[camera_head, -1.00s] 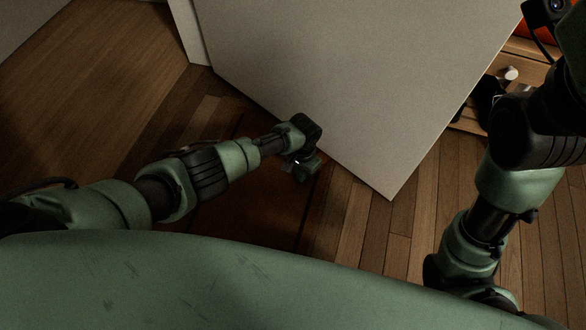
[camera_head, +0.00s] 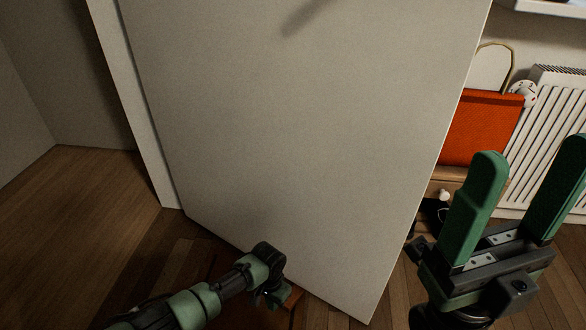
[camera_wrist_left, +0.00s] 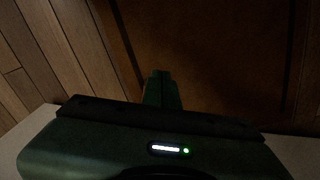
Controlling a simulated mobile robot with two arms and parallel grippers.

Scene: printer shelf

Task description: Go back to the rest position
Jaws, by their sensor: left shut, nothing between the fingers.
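My left arm comes in from the lower left, green and black. Its gripper (camera_head: 274,295) is small in the head view, low in front of the white panel. In the left wrist view its fingers (camera_wrist_left: 161,80) are together with nothing between them, over a dark brown surface. My right gripper (camera_head: 530,160) is large at the right of the head view. Its two green fingers point up and stand wide apart, with nothing between them.
A large white panel (camera_head: 300,130) fills the middle of the head view. Right of it are an orange-red box (camera_head: 480,125) on a wooden shelf and a white radiator (camera_head: 556,120), partly behind my right gripper. Bare wooden floor (camera_head: 65,230) is open at the left.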

